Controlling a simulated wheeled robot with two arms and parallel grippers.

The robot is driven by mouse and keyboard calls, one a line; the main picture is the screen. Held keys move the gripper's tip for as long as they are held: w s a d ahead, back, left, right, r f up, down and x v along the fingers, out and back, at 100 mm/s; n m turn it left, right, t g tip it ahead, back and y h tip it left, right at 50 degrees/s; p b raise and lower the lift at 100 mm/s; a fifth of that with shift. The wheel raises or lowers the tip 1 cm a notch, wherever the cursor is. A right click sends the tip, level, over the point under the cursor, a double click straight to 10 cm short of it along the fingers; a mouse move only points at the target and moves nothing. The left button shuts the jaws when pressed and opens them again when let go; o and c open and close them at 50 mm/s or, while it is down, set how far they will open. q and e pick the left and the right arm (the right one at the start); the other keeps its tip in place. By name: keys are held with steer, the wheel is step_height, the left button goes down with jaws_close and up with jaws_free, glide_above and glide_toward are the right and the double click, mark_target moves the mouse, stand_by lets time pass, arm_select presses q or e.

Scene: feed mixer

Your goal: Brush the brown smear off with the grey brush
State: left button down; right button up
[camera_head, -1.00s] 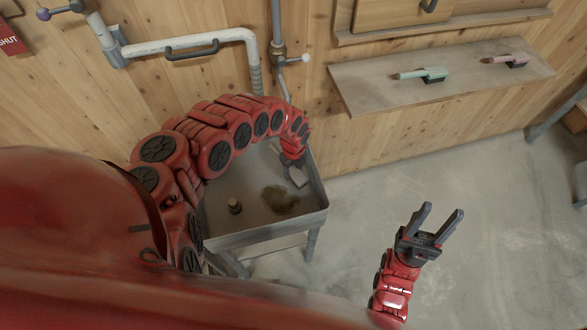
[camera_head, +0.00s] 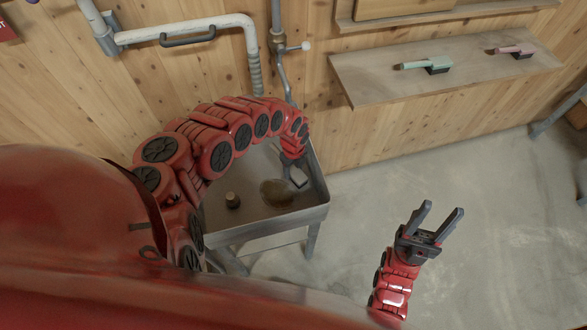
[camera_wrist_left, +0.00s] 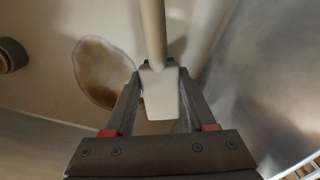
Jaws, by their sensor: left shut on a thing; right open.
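The brown smear (camera_head: 277,193) is on the floor of the metal trough (camera_head: 265,238), right of its middle. In the left wrist view the smear (camera_wrist_left: 105,72) is pale at its upper part and browner lower down. My left gripper (camera_head: 297,178) is over the trough's right part, beside the smear. It is shut on the grey brush (camera_wrist_left: 160,95), whose pale block sits between the fingers with a rod running up from it. The brush's bristles are hidden. My right gripper (camera_head: 436,222) is open and empty, over the floor right of the trough.
A short brown stub (camera_head: 233,200) stands in the trough, left of the smear. A shelf (camera_head: 375,87) on the wall holds a green brush (camera_head: 428,66) and a pink brush (camera_head: 514,51). Pipes (camera_head: 195,28) run behind the trough. The floor at right is clear.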

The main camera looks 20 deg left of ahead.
arm_select(q)
steer(key=shift+f+b, duration=0.6)
steer(key=shift+f, duration=0.05)
